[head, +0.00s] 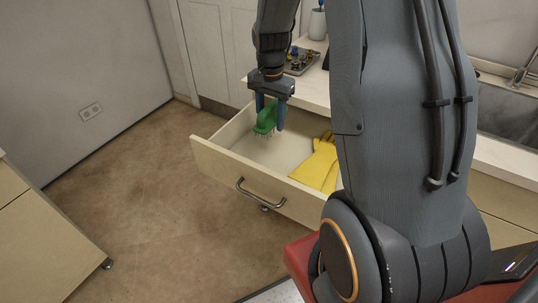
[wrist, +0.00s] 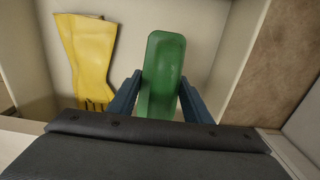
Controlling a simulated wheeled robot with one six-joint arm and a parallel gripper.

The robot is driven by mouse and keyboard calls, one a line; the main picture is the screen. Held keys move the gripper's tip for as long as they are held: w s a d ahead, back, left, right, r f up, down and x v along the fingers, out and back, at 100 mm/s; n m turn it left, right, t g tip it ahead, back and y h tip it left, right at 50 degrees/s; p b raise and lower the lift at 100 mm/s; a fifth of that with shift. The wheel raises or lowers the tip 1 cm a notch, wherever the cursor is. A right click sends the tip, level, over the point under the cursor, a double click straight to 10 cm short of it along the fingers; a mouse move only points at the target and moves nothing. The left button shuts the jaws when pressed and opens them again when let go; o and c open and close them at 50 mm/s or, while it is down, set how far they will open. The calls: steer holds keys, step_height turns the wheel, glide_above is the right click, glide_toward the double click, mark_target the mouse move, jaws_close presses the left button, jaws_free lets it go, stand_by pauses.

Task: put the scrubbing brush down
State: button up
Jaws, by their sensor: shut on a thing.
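The scrubbing brush (head: 266,119) has a green handle and pale bristles that point down in the head view. My gripper (head: 270,108) is shut on it, with one blue finger on each side. The brush is over the left part of an open drawer (head: 235,169); I cannot tell whether the bristles touch the drawer floor. In the wrist view the green brush (wrist: 161,75) stands between the blue fingers (wrist: 160,98), with its long handle reaching away from me.
Yellow rubber gloves (head: 318,166) lie in the drawer to the right of the brush, and also show in the wrist view (wrist: 84,55). A counter (head: 314,88) with a small tray of items (head: 300,62) is behind. The drawer floor between brush and gloves is clear.

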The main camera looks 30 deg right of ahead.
mark_target(270, 153)
steer(key=f, duration=0.1)
steer(key=f+b, duration=0.1)
steer(key=shift+w+f, duration=0.3)
step_height(270, 153, down, 10)
steer(key=shift+r+p, duration=0.2)
steer(key=shift+p, duration=0.25)
steer(key=shift+f, duration=0.15)
steer(key=o, duration=1.1)
